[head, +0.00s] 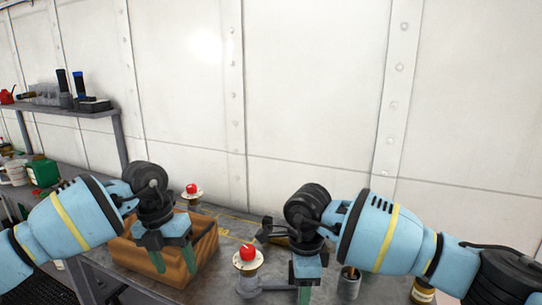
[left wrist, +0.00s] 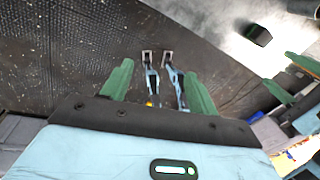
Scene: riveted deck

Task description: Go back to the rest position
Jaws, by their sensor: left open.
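My left gripper (head: 172,262) points down, in front of or over the wooden box (head: 207,240) on the grey bench. Its two green fingers stand apart. In the left wrist view the left gripper (left wrist: 158,85) shows both fingers spread, with no object held between them. My right gripper (head: 304,293) points down at the front of the bench, right of a red-topped post (head: 247,256). In the head view its fingers overlap. In the left wrist view two green fingers of the right gripper (left wrist: 288,80) show apart at the right edge.
A second red-topped post (head: 191,192) stands behind the box. A grey cup (head: 348,283) with tools and a yellowish jar (head: 422,291) stand by my right arm. A shelf (head: 75,110) with tools and a green container (head: 43,173) are left. The white wall closes the back.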

